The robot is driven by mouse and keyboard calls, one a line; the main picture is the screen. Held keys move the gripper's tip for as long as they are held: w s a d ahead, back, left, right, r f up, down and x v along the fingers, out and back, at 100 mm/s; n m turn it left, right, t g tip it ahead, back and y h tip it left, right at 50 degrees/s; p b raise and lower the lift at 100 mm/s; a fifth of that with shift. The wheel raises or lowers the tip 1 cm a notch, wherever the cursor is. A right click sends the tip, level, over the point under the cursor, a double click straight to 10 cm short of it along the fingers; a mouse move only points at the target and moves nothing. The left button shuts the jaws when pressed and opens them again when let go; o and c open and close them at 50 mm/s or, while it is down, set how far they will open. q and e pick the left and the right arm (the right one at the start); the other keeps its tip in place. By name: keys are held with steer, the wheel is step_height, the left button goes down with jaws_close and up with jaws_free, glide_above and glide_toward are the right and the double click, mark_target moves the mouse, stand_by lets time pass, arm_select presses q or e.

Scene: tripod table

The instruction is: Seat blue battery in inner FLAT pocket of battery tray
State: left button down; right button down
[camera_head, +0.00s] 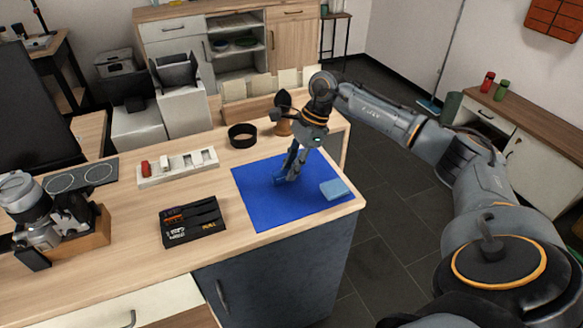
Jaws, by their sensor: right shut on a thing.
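The black battery tray (206,236) lies on the wooden counter left of the blue mat. It has dark slots, an orange mark at its back left, and lettering on its front that reads FULL at the right. My right gripper (286,179) points down over the middle of the mat, right of the tray and apart from it. It is shut on a small blue thing (278,182), which looks like the blue battery. This blends with the mat, and the fingers partly hide it. I cannot tell whether it touches the mat. My left gripper is not in view.
A light blue block (336,189) lies on the blue mat (262,211) near the counter's right edge. A white tray (178,168) with a red item, a black ring (242,135) and a coffee machine (38,213) stand around. The counter between tray and mat is clear.

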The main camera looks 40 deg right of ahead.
steer(key=c, duration=1.7)
jaws_free()
steer(key=shift+f, duration=0.2)
steer(key=o, duration=0.4)
steer(key=shift+r, duration=0.1)
